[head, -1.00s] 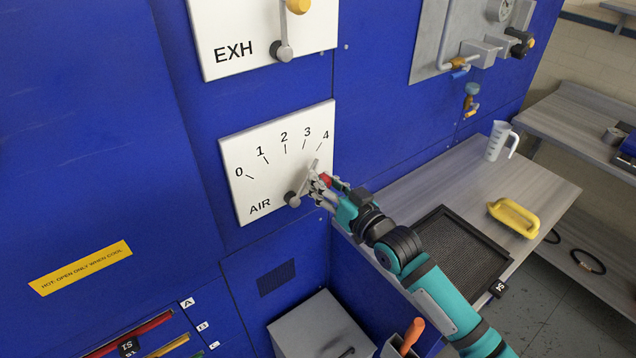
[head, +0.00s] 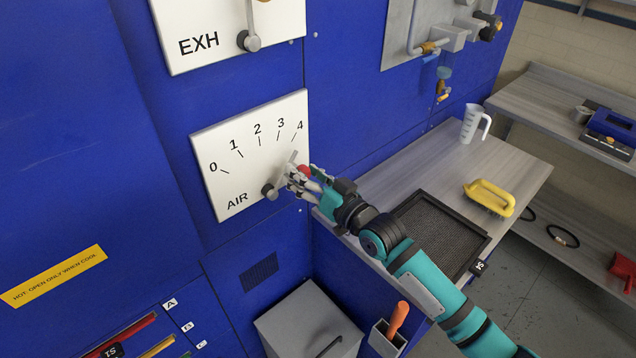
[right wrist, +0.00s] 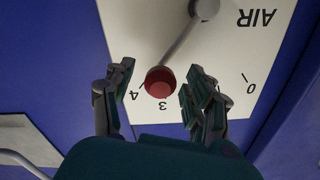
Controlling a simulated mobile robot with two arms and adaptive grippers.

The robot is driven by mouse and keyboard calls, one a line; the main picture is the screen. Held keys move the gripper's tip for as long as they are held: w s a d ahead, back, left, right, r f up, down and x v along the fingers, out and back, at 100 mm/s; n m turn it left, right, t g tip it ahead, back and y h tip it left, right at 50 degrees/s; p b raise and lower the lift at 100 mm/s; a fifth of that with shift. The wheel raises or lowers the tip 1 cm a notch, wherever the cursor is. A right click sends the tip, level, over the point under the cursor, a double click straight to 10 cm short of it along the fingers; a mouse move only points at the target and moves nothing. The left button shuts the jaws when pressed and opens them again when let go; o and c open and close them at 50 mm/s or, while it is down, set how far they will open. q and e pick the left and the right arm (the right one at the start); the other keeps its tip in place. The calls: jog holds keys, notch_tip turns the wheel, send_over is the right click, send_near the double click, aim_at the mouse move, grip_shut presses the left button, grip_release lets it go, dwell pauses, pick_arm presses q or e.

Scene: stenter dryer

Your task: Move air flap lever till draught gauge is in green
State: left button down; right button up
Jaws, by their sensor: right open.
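The AIR lever (head: 284,171) is a grey arm on a round pivot, on a white plate (head: 215,150) marked 0 to 4. It leans up and right toward the 3–4 end of the scale. Its red knob (head: 304,170) is partly hidden by my right gripper (head: 299,181). In the right wrist view the knob (right wrist: 159,82) sits between the two spread fingers of my right gripper (right wrist: 157,95), with gaps on both sides. The draught gauge's face cannot be seen. My left gripper is out of view.
The EXH plate (head: 215,22) with its own lever is above. At right, a bench (head: 385,178) holds a dark mesh tray (head: 402,208), a yellow-handled brush (head: 489,196) and a clear jug (head: 474,123). A grey box (head: 290,318) stands below the AIR plate.

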jog(key=v, duration=1.1)
jog(key=shift+s+d, duration=0.2)
